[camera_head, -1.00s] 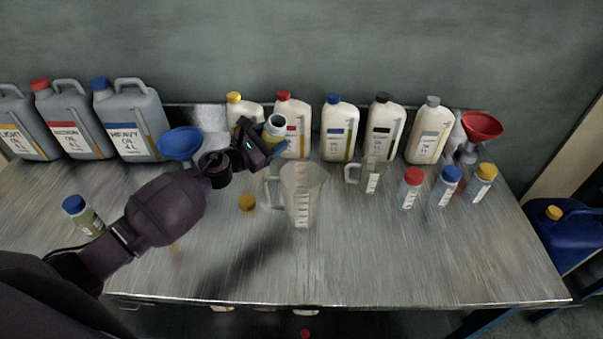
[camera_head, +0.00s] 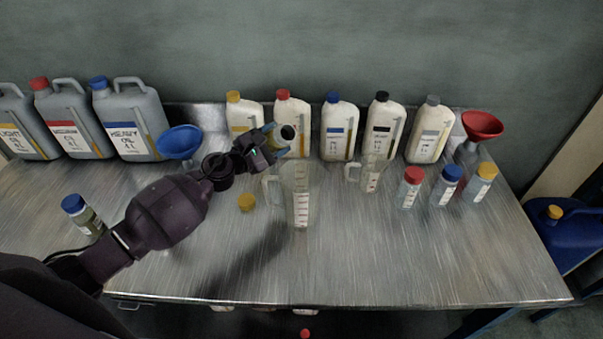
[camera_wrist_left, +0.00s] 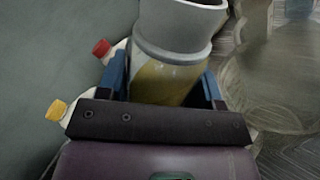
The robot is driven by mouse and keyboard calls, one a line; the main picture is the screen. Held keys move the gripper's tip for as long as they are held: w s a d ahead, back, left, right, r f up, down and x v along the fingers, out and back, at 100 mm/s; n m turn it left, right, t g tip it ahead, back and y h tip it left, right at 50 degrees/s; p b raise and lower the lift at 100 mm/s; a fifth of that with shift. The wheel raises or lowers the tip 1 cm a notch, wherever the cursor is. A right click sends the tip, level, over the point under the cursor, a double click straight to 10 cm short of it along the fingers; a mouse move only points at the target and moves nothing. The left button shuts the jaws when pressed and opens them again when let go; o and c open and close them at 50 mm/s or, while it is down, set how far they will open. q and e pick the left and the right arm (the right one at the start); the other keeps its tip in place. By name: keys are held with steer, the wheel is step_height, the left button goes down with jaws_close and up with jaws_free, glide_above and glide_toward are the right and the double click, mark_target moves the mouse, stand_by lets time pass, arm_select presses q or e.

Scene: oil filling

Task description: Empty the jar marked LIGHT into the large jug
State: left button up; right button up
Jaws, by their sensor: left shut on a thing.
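My left gripper (camera_head: 272,145) is shut on an uncapped jar (camera_head: 280,142), its blue fingers on both sides. In the left wrist view the jar (camera_wrist_left: 165,82) has a wide grey-white neck and yellowish liquid or label inside the grip; its marking cannot be read. The jar is tilted, its mouth facing right, above and slightly left of the large jug (camera_head: 301,205). The clear large jug, with a graduated scale, stands upright on the table, handle to the left. It is blurred at the right of the left wrist view (camera_wrist_left: 275,85). No stream is visible. My right gripper is out of view.
A yellow cap (camera_head: 247,203) lies left of the jug. A smaller jug (camera_head: 371,178) stands to its right, with capped jars (camera_head: 410,190) beyond. White bottles (camera_head: 340,130) line the back. A blue funnel (camera_head: 180,143) stands behind my arm. The table's front is clear.

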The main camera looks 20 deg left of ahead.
arm_select(q)
steer(key=shift+f, duration=0.1)
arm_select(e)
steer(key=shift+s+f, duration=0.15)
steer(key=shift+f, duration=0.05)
arm_select(q)
steer(key=shift+a+m, duration=0.1)
steer(key=shift+m, duration=0.3)
steer(key=shift+w, duration=0.1)
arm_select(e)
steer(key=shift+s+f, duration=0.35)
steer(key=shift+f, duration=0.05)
arm_select(q)
steer(key=shift+a+f+m+b, duration=0.15)
steer(key=shift+f+m+b, duration=0.05)
steer(key=shift+m+b, duration=0.3)
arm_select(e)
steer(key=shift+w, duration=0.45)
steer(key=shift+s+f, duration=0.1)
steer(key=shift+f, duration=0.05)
arm_select(q)
steer(key=shift+f+m, duration=0.1)
steer(key=shift+m, duration=0.4)
steer(key=shift+w, duration=0.1)
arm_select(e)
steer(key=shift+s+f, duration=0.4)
arm_select(q)
steer(key=shift+a+b, duration=0.1)
steer(key=shift+b, duration=0.2)
